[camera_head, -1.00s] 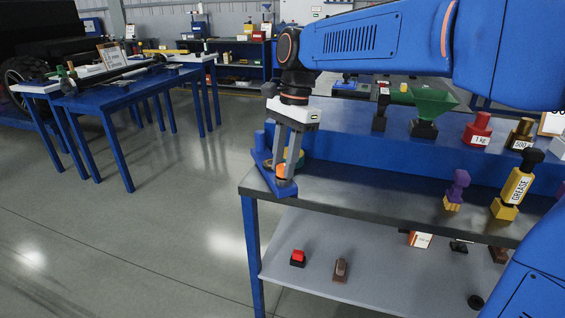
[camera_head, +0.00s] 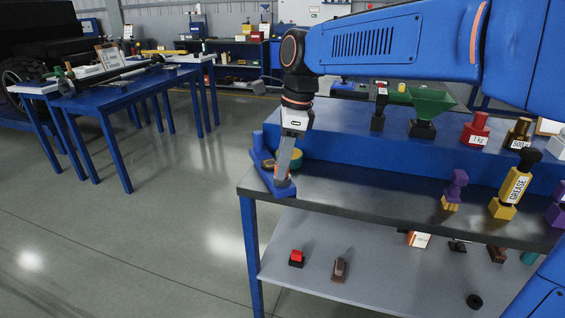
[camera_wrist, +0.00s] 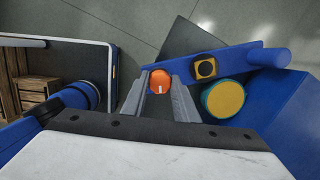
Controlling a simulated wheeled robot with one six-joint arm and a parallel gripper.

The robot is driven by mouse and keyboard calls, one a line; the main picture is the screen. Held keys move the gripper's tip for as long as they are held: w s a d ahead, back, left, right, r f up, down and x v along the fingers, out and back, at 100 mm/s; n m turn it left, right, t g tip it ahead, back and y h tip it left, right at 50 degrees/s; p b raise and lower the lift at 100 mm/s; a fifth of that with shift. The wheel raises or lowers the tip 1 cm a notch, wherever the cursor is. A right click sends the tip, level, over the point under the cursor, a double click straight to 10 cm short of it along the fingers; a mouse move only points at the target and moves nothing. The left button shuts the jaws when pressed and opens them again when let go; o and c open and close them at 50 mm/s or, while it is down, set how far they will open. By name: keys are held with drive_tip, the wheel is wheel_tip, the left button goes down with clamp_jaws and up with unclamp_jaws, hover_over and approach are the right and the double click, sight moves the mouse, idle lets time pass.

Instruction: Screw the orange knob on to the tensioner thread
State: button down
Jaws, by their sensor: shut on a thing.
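The orange knob (camera_wrist: 160,82), with a white mark on its top, sits between my gripper's fingertips in the wrist view. My gripper (camera_wrist: 161,86) is shut on it. In the head view my gripper (camera_head: 284,179) points down at the front end of the blue tensioner base (camera_head: 265,178), at the left end of the bench. The base also shows in the wrist view (camera_wrist: 228,62), with a black-and-yellow square block (camera_wrist: 204,67) and a teal roller with a yellow face (camera_wrist: 224,100) beside the knob. The thread is hidden; I cannot tell whether the knob touches it.
A blue upright post (camera_wrist: 270,57) stands at the far end of the base. A raised blue shelf (camera_head: 340,148) runs along the back of the dark bench top (camera_head: 370,192). A purple-and-yellow item (camera_head: 454,190) and a grease bottle (camera_head: 515,187) stand to the right.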

drive_tip(key=shift+m, duration=0.3)
drive_tip(key=m+t, duration=0.1)
drive_tip(key=m, duration=0.3)
drive_tip(key=shift+m+t+h, duration=0.3)
drive_tip(key=shift+m, duration=1.5)
drive_tip(key=shift+m, duration=1)
drive_tip(key=shift+f, duration=0.2)
drive_tip(key=c, duration=1)
unclamp_jaws()
drive_tip(key=shift+r, duration=0.1)
